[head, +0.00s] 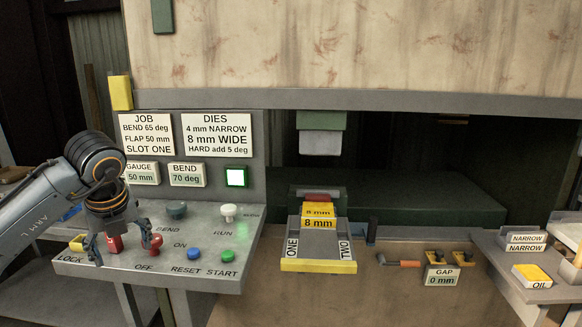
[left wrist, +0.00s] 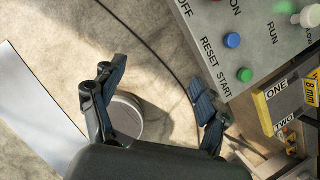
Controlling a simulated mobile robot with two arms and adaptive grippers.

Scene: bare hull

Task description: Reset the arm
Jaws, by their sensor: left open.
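My left gripper (head: 121,250) hangs over the left part of the sloped control panel (head: 215,279), between the LOCK and OFF labels. Its fingers are spread, with nothing held between them. In the left wrist view the open fingers (left wrist: 160,95) show against the floor, with the panel at upper right. A blue RESET button (head: 193,254) and a green START button (head: 227,256) sit to the gripper's right. Both also show in the left wrist view, blue (left wrist: 232,40) and green (left wrist: 245,76). My right gripper is not in view.
Red controls (head: 155,240) stand close to the fingers. A dark knob (head: 176,210) and a pale RUN knob (head: 228,212) stand behind. The die holder (head: 319,266), marked ONE and TWO, is right of the panel. Signs (head: 217,135) stand behind it.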

